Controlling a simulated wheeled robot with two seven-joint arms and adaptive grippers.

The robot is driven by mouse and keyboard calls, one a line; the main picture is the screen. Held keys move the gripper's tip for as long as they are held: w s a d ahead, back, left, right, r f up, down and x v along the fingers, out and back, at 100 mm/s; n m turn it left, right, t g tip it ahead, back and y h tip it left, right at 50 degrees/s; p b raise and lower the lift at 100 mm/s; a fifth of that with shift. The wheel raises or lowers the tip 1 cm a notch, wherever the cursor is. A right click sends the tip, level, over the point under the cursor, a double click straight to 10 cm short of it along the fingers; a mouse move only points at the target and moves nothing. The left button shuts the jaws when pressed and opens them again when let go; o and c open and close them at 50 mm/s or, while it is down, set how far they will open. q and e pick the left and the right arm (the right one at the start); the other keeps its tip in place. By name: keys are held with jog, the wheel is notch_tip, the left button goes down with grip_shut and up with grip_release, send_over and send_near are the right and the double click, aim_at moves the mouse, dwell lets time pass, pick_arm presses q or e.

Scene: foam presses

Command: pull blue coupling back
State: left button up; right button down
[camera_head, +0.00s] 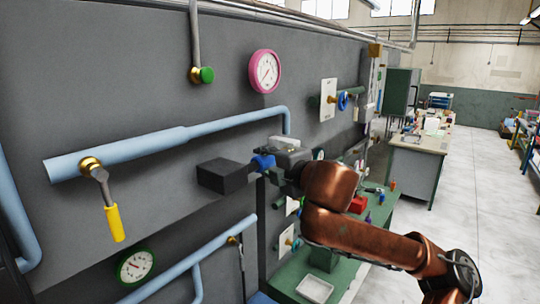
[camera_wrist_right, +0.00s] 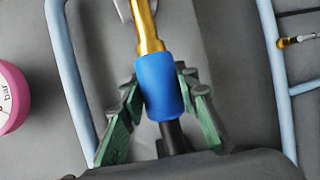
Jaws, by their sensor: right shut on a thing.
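The blue coupling (camera_wrist_right: 160,88) is a short blue sleeve in the middle of the right wrist view. A brass fitting (camera_wrist_right: 149,32) runs into its upper end and a dark rod (camera_wrist_right: 175,138) comes out of its lower end. My right gripper (camera_wrist_right: 158,80) has its green-padded fingers on both sides of the sleeve and is shut on it. In the head view the blue coupling (camera_head: 263,162) shows beside a black block (camera_head: 228,176), with my right gripper (camera_head: 275,171) at it, partly hiding it. My left gripper is in neither view.
A grey panel carries a light-blue pipe (camera_head: 130,151), a yellow-handled valve (camera_head: 112,222), a pink gauge (camera_head: 265,71) and a green gauge (camera_head: 136,265). A green bench (camera_head: 345,262) with a white tray (camera_head: 315,289) stands below my right arm. Open floor lies at right.

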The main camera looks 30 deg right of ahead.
jog(key=shift+a+f, duration=0.15)
jog(key=shift+a, duration=0.05)
jog(key=c, duration=1.9)
grip_release()
jog(key=o, duration=0.4)
jog(key=shift+s+a, duration=0.15)
jog(key=shift+a, duration=0.05)
jog(key=shift+o, duration=0.2)
jog(key=shift+d, duration=0.15)
jog(key=shift+d, duration=0.1)
jog(key=s+r, duration=0.2)
jog(key=s, duration=0.9)
jog(key=shift+s+r, duration=0.15)
jog(key=shift+s, duration=0.2)
jog(key=shift+w+a, duration=0.1)
jog(key=shift+a, duration=0.1)
